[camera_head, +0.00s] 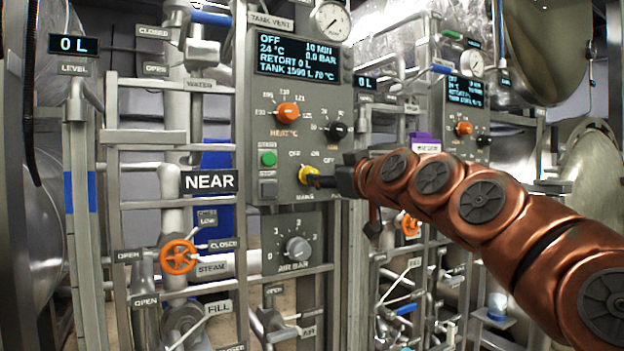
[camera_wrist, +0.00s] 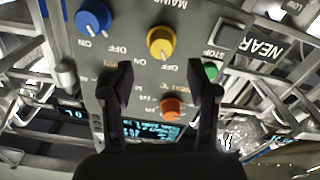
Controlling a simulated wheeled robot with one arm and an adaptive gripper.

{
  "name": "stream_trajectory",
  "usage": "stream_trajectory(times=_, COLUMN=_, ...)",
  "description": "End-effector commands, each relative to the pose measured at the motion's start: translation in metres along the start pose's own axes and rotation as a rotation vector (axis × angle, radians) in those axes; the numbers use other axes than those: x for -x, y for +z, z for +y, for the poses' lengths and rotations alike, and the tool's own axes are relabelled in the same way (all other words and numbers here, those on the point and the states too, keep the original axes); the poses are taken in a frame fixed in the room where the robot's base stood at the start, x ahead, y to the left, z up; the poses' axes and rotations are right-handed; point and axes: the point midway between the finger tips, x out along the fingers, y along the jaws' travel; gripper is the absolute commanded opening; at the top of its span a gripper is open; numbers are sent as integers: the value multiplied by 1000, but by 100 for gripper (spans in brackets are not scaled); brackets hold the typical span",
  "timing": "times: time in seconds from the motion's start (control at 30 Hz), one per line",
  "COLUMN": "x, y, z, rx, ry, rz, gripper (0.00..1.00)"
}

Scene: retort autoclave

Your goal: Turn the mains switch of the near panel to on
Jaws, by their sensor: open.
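The near panel (camera_head: 262,120) is a grey box with a lit display whose top line begins "OFF". Its mains switch (camera_head: 308,175) is a yellow knob low on the panel, above the "MAINS" label. My gripper (camera_head: 322,181) comes from the right with its tips beside the yellow knob and hides part of it. In the upside-down wrist view the mains switch (camera_wrist: 160,41) stands beyond and between the two fingertips of my gripper (camera_wrist: 162,86). The fingers are apart with nothing between them.
Beside the mains switch sits a blue knob (camera_wrist: 94,18). A green start button (camera_head: 268,158), an orange heat knob (camera_head: 288,112) and a black knob (camera_head: 336,131) are close by. An air knob (camera_head: 298,248) is below. Pipes and an orange valve wheel (camera_head: 178,257) crowd the left.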

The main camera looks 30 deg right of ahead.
Motion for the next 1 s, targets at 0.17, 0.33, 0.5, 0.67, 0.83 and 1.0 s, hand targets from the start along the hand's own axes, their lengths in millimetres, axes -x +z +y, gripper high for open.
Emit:
stream_trajectory(times=0.17, x=-22, y=2, z=-2, rx=0, ry=-4, rz=-5, gripper=59)
stream_trajectory(times=0.33, x=-44, y=1, z=-2, rx=-1, ry=-4, rz=-3, gripper=59)
stream_trajectory(times=0.5, x=-61, y=2, z=-2, rx=-1, ry=-4, rz=-5, gripper=59)
stream_trajectory(times=0.67, x=-67, y=2, z=-2, rx=-1, ry=-5, rz=-4, gripper=59)
stream_trajectory(times=0.83, x=-67, y=2, z=-2, rx=-1, ry=-4, rz=-3, gripper=59)
stream_trajectory(times=1.0, x=-67, y=1, z=-2, rx=-1, ry=-4, rz=-3, gripper=47)
